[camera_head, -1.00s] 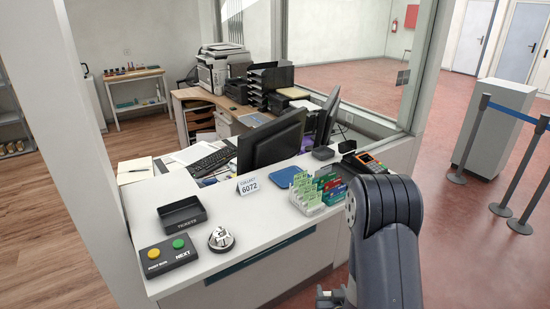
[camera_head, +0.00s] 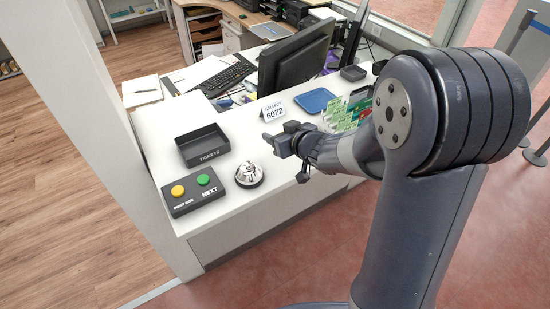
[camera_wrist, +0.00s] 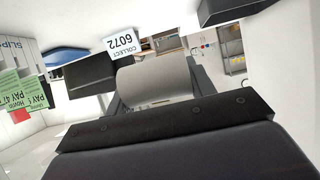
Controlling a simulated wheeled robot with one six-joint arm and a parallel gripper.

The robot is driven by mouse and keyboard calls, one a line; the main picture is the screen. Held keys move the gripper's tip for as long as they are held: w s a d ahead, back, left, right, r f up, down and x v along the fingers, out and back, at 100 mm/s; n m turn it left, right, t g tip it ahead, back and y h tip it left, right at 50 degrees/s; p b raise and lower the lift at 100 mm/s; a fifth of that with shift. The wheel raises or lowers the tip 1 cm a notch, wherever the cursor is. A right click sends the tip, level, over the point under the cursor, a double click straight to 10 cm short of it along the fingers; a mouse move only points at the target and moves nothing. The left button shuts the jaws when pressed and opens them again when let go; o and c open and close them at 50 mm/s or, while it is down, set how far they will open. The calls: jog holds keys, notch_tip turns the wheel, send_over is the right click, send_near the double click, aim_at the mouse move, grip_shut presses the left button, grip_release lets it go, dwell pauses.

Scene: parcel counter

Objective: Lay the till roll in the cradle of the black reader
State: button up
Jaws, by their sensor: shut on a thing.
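The till roll, a pale grey-white cylinder (camera_wrist: 155,82), sits between the dark jaws of my gripper in the wrist view. My gripper (camera_head: 280,143) is shut on it, over the counter's front part, between the bell and the COLLECT 6072 sign. In the head view the roll is too small and covered to make out clearly. I cannot make out the black reader now; my arm covers the right end of the counter.
The white counter (camera_head: 222,212) holds a TICKETS tray (camera_head: 203,147), a button box (camera_head: 192,192), a bell (camera_head: 249,174), the COLLECT sign (camera_head: 274,113), a blue tray (camera_head: 314,100) and a leaflet rack (camera_head: 343,115). A monitor (camera_head: 295,62) stands behind.

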aim_at(278, 162)
jog(key=shift+w+a+r, duration=0.15)
jog(key=shift+r, duration=0.15)
jog(key=shift+f, duration=0.1)
notch_tip(278, 162, down, 10)
jog(key=shift+r+b, duration=0.25)
jog(key=shift+b, duration=0.4)
jog(key=shift+f, duration=0.15)
jog(key=o, duration=1)
jog(key=shift+c, duration=0.2)
